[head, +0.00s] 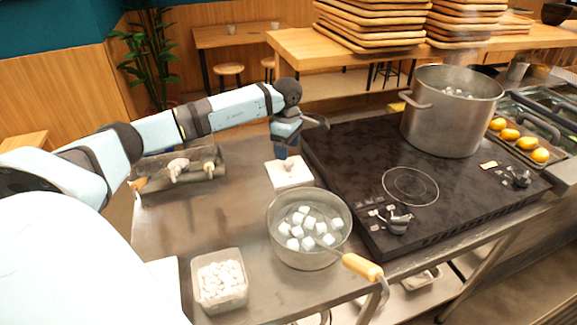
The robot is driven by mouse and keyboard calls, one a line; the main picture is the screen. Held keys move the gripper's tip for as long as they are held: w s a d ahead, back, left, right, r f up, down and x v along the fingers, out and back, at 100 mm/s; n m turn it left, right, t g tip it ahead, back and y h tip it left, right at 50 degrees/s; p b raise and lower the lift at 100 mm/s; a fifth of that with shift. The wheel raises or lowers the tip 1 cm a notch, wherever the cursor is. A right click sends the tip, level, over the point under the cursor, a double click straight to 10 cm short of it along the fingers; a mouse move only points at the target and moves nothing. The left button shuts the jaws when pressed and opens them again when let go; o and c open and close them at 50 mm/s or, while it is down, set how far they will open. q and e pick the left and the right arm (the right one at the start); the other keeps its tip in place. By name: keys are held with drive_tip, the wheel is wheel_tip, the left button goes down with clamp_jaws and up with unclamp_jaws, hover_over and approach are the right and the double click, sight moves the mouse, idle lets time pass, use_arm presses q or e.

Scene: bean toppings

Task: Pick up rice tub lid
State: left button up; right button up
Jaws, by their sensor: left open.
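My left gripper (287,153) points down at the middle of a small white square piece (290,180) on the steel counter. This piece may be the rice tub lid; I cannot tell for sure. The fingertips are too small to make out, and I cannot tell whether they touch it. A clear square tub (220,291) with white contents stands at the counter's front left, with no lid on it. My right gripper is out of view.
A steel pot (275,257) with white cubes and a wooden-handled tool (362,266) stands in front of the gripper. The black cooktop (340,165) carries a large pot (430,128) to the right. A clear tray (155,169) with utensils lies left.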

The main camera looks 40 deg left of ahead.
sight(289, 161)
use_arm(q)
wheel_tip(289, 161, down, 5)
drive_tip(key=shift+w+d+r, duration=0.1)
drive_tip(key=shift+w+d, duration=0.05)
drive_tip(key=c, duration=1)
drive_tip(key=shift+r, duration=0.1)
